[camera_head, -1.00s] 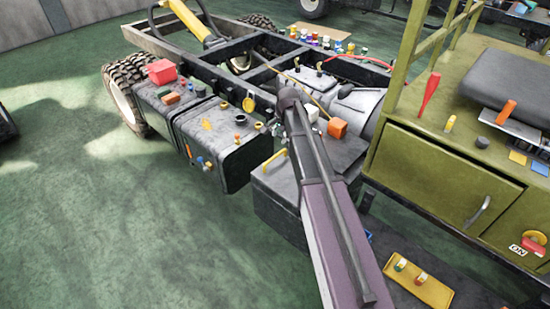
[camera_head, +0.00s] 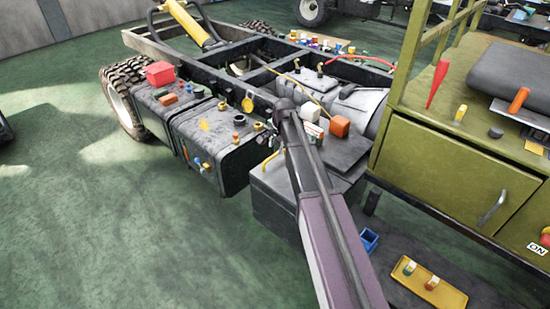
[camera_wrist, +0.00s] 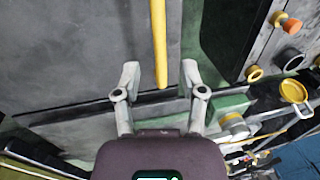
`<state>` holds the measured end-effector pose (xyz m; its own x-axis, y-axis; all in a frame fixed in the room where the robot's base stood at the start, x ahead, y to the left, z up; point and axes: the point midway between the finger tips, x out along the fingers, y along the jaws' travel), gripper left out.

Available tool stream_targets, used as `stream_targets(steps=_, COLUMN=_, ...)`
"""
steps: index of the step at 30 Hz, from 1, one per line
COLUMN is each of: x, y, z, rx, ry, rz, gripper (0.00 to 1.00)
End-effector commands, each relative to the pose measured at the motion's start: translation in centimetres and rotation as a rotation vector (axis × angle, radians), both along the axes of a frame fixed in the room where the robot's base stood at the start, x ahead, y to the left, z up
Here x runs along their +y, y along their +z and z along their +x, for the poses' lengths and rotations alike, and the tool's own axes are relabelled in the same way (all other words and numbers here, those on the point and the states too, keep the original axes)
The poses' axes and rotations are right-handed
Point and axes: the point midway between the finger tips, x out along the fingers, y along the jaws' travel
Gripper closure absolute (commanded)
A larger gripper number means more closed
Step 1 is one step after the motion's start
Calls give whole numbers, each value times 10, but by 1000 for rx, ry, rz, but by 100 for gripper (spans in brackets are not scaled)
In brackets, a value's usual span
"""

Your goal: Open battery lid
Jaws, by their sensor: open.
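The dark grey battery box (camera_head: 272,212) stands on the chassis side, with its flat grey lid (camera_head: 285,178) on top. The lid looks closed. A yellow handle (camera_head: 270,161) is on the lid's left side. In the wrist view the yellow handle (camera_wrist: 159,45) comes down from the top edge, and its end lies between the fingertips of my gripper (camera_wrist: 160,80). The two fingers are apart, one on each side of the bar, with gaps visible. Whether they are level with it in depth I cannot tell. In the head view my arm hides my gripper.
Left of the box is a black tank (camera_head: 215,140) with caps and small fittings. The olive cabinet (camera_head: 435,172) stands close on the right. A yellow tray (camera_head: 428,285) lies low at the right. Green floor at left is clear.

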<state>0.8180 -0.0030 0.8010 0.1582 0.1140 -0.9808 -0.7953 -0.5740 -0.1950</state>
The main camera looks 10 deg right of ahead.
Motion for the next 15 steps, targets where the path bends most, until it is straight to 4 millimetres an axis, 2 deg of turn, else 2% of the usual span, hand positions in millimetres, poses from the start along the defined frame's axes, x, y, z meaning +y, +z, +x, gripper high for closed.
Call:
stream_targets(steps=1, x=1, y=-8, z=1, rx=0, ry=0, rz=0, gripper=47)
stream_targets(steps=6, x=2, y=-21, z=3, rx=0, ry=0, rz=0, gripper=47)
stream_targets(steps=15, x=5, y=-36, z=6, rx=0, ry=0, rz=0, gripper=47)
